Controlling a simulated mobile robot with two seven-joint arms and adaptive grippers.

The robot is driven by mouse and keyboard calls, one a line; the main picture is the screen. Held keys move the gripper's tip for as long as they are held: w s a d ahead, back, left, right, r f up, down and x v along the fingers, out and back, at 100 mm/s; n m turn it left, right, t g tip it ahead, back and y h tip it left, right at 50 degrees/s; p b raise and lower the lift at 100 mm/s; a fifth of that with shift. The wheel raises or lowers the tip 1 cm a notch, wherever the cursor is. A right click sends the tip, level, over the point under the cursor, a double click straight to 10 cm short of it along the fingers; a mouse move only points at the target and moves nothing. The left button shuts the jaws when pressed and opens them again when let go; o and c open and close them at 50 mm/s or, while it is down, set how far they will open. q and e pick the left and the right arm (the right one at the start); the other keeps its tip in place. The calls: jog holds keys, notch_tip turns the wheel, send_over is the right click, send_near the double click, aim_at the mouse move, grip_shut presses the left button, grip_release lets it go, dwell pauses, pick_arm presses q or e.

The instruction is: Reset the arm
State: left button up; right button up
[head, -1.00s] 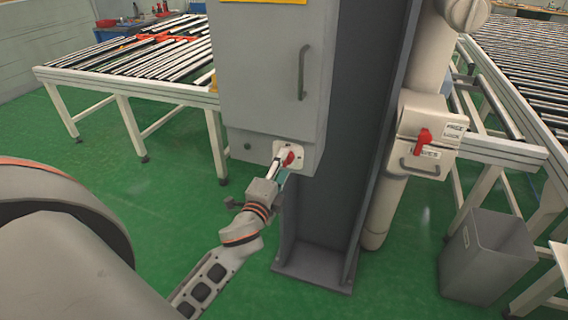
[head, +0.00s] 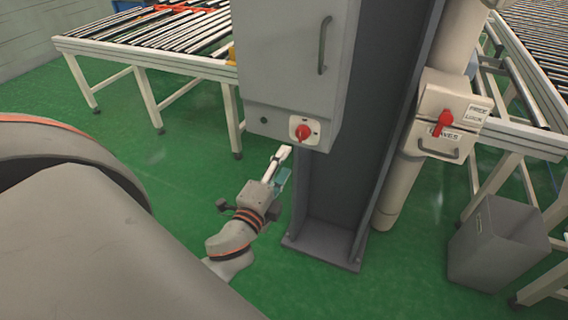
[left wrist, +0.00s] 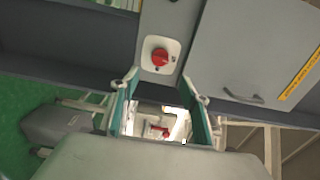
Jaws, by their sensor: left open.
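My left gripper (head: 284,168) is open and empty in the head view, below and a little left of the red rotary switch (head: 303,132) on the grey cabinet (head: 290,60). It is apart from the switch. In the left wrist view, the gripper's two fingers (left wrist: 160,103) stand wide apart, with the red switch (left wrist: 160,57) on its white plate beyond them. My left arm comes in from the lower left. My right gripper is not in view.
A dark steel column (head: 372,120) stands right of the cabinet. A box with a red lever (head: 442,122) sits on a pale post. Roller tables stand at the back left (head: 150,55) and right (head: 525,135). A grey bin (head: 498,245) stands on the green floor.

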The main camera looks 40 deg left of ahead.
pick_arm(q)
jog(key=s+d+f+n+g+h, duration=0.2)
jog(key=s+d+f+n, duration=0.1)
jog(key=f, duration=0.6)
jog(key=s+d+f+n+g+h, duration=0.2)
jog(key=s+d+f+n, duration=0.2)
jog(key=f, duration=0.5)
jog(key=s+d+f+n+g+h, duration=0.2)
jog(key=s+d+f+n+h, duration=0.1)
jog(key=s+d+f, duration=0.2)
notch_tip(320, 180, down, 4)
jog(key=shift+s+d+r+n+g, duration=0.1)
jog(key=shift+s+d+n+g, duration=0.25)
jog(key=shift+d, duration=0.7)
jog(key=shift+w, duration=0.15)
